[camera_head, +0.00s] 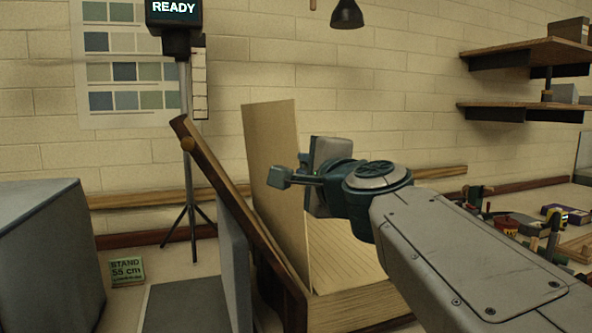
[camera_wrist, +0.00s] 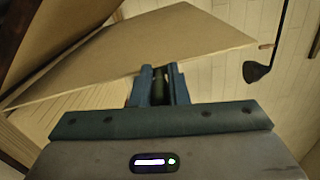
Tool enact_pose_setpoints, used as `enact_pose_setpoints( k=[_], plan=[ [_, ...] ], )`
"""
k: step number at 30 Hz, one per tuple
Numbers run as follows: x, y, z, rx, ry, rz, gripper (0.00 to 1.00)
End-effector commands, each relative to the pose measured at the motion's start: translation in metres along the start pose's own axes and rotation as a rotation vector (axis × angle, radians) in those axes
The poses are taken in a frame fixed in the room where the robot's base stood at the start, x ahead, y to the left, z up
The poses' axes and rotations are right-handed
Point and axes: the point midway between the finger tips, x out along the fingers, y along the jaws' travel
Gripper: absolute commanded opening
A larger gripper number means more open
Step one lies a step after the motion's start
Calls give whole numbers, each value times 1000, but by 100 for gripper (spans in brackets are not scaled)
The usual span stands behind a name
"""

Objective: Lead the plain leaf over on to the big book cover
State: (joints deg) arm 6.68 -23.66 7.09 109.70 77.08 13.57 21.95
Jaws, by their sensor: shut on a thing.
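The plain tan leaf (camera_head: 268,150) stands up nearly vertical from the open book, its lower edge near the spine. My gripper (camera_head: 281,178) is at the leaf's right-hand edge, shut on it. In the wrist view the leaf (camera_wrist: 130,55) spreads in front of the shut fingers (camera_wrist: 160,85), which partly hide its edge. The big book cover (camera_head: 225,195), dark brown, leans open to the left of the leaf, with a gap between them at the top. It also shows in the wrist view (camera_wrist: 50,30). The book's page block (camera_head: 350,300) lies below and right of the leaf.
A grey panel (camera_head: 234,265) stands behind the cover on the left. A large grey box (camera_head: 45,250) and a small green sign (camera_head: 127,271) are farther left. A tripod (camera_head: 189,205) carries a READY display (camera_head: 174,10). Small tools and boxes clutter the right, below wall shelves (camera_head: 530,55).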

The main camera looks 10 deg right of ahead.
Motion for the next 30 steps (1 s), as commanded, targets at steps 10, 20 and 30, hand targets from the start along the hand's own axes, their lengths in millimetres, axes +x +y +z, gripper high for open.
enact_pose_setpoints(
  k=[10, 20, 30],
  plan=[
    [5, 6, 24, -91, -2, -1, 0],
    [6, 7, 30, -114, -2, 0, 0],
    [6, 8, 30, -113, -3, 1, 23]
  ],
)
